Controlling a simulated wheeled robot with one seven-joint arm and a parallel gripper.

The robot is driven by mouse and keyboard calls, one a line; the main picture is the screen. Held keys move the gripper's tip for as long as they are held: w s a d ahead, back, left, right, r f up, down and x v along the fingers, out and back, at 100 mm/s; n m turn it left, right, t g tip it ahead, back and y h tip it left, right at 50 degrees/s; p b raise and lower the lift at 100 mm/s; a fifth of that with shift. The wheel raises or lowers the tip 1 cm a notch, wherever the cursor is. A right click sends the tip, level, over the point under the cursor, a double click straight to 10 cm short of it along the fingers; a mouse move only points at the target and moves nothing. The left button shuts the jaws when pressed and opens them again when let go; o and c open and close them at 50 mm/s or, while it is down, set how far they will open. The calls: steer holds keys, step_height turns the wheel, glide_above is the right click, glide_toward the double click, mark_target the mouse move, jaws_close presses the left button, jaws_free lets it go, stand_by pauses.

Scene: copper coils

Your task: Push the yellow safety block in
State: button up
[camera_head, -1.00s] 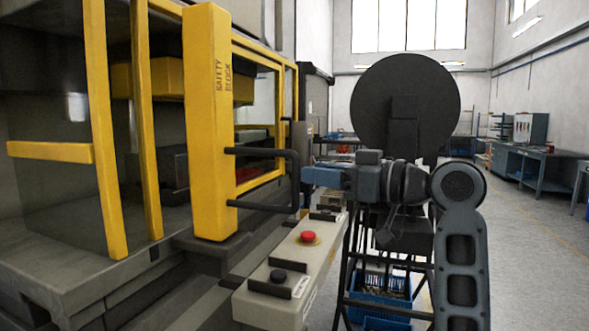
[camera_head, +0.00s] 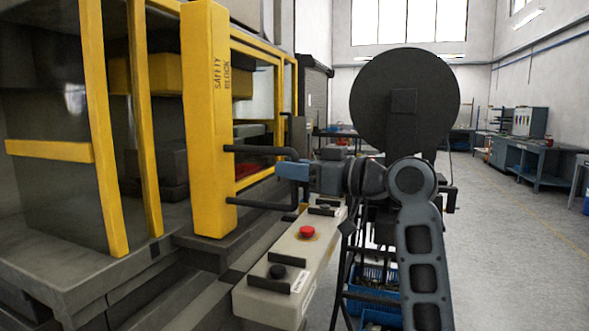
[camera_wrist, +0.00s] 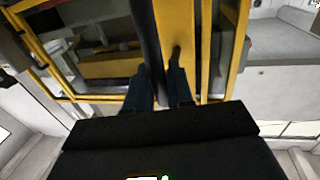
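The yellow safety block (camera_head: 207,120) is a tall upright bar marked "SAFETY BLOCK" at the front of the press in the head view. A black U-shaped handle (camera_head: 262,151) sticks out from its right side. My gripper (camera_head: 285,171) has blue fingers and is at the handle's upright bar, hiding its middle part. In the wrist view my gripper (camera_wrist: 158,88) has its two fingers apart, with the dark handle bar (camera_wrist: 146,40) running between them. It looks open; whether a finger touches the bar is hard to see. The yellow block (camera_wrist: 180,20) shows behind.
A control box (camera_head: 290,262) with a red button (camera_head: 306,232) and a black button lies just below my gripper. Yellow frame bars (camera_head: 105,130) stand left of the block. A large dark coil disc (camera_head: 404,100) stands behind my arm. Open floor lies at the right.

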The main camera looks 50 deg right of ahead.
mark_target(196, 161)
jaws_close()
steer(key=w+a, duration=0.2)
steer(key=w, duration=0.4)
steer(key=w+a+b, duration=0.1)
steer(key=w+a, duration=0.2)
steer(key=w, duration=0.4)
steer(key=w+a, duration=0.2)
steer(key=w, duration=0.5)
steer(key=shift+a+b, duration=0.2)
steer(key=shift+b, duration=0.1)
steer(key=shift+w+a+r, duration=0.1)
steer(key=shift+w+a, duration=0.1)
steer(key=shift+w, duration=0.3)
steer(key=shift+o, duration=2.2)
jaws_free()
steer(key=shift+w, duration=0.15)
steer(key=shift+o, duration=0.3)
